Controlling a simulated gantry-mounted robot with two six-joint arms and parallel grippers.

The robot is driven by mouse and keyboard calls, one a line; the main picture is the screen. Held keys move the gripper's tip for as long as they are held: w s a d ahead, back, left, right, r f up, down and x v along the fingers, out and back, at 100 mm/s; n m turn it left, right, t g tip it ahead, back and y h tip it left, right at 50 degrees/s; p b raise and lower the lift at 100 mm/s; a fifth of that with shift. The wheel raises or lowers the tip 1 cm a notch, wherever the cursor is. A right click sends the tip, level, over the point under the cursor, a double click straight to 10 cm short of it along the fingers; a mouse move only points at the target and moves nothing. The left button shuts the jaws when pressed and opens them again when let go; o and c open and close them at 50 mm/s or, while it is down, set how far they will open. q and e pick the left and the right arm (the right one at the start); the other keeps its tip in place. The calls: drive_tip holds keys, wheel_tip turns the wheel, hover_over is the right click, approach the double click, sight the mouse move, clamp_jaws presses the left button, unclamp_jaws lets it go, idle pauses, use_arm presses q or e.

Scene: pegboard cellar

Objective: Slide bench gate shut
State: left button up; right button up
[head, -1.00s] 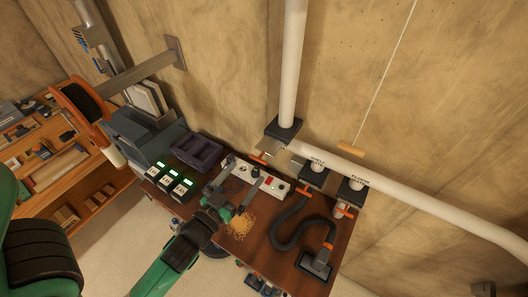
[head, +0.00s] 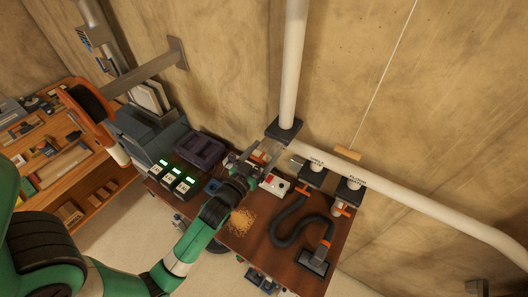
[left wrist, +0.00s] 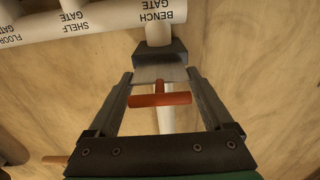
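The bench gate (left wrist: 160,55) shows in the left wrist view as a dark block on a white pipe labelled BENCH GATE. A pale metal slide plate (left wrist: 160,74) sticks out of it, with an orange T-shaped handle (left wrist: 160,99) at its end. My left gripper (left wrist: 158,78) is open, its two fingers on either side of the plate and handle. I cannot tell whether they touch the handle. In the head view my left gripper (head: 260,157) is over the back of the bench and partly hides this handle. My right gripper is not in view.
The shelf gate (head: 312,175) and floor gate (head: 350,192) stand to the right with orange handles. A black hose (head: 283,228), a white box with a red button (head: 274,184), sawdust (head: 240,222) and a dark crate (head: 201,149) are on the bench. A cord with a wooden pull (head: 348,152) hangs nearby.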

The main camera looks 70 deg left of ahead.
use_arm(q)
clamp_jaws()
drive_tip(key=shift+x, duration=1.5)
drive_tip(key=o, duration=0.5)
unclamp_jaws()
drive_tip(key=shift+s, duration=0.1)
drive_tip(key=b, duration=0.2)
approach(264, 152)
drive_tip(key=shift+w+a+f, duration=0.1)
drive_tip(key=shift+w+a, duration=0.1)
drive_tip(key=shift+w, duration=0.35)
